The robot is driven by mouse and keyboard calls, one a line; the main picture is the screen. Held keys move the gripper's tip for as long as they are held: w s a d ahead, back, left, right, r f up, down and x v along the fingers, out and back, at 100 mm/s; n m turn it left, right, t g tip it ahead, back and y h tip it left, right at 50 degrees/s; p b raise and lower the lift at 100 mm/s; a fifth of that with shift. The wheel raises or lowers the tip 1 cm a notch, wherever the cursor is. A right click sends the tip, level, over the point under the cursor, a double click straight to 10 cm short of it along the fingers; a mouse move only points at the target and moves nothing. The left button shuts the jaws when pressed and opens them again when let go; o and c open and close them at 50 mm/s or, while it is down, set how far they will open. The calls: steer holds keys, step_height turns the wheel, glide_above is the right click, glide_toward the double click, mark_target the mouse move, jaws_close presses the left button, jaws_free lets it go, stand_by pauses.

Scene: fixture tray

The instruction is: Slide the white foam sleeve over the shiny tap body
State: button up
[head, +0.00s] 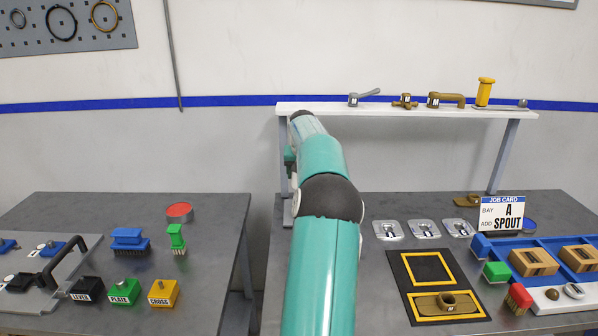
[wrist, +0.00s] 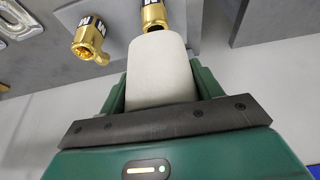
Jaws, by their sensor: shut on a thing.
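The white foam sleeve (wrist: 162,72) is between the green fingers of my gripper (wrist: 160,88), which is shut on it, in the wrist view. A shiny gold tap body (wrist: 154,14) with a black-and-white label is just beyond the sleeve's far end, roughly in line with it. Its near end meets the sleeve's edge in the picture; I cannot tell whether they touch or overlap. A second shiny gold tap body (wrist: 88,40) with a side outlet is to the left, apart from the sleeve. In the head view my arm hides the sleeve and most of my gripper.
A white shelf (head: 420,112) carries several taps and a yellow piece. The right table has metal plates (head: 423,228), a black mat (head: 403,268) with a brass part, a job card (head: 502,214) and a blue tray (head: 560,245). Brushes and labelled blocks stand on the left table (head: 215,215).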

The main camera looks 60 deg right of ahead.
steer(key=shift+f, duration=6)
steer(key=o, duration=1)
steer(key=shift+o, duration=0.2)
step_height(320, 180, up, 11)
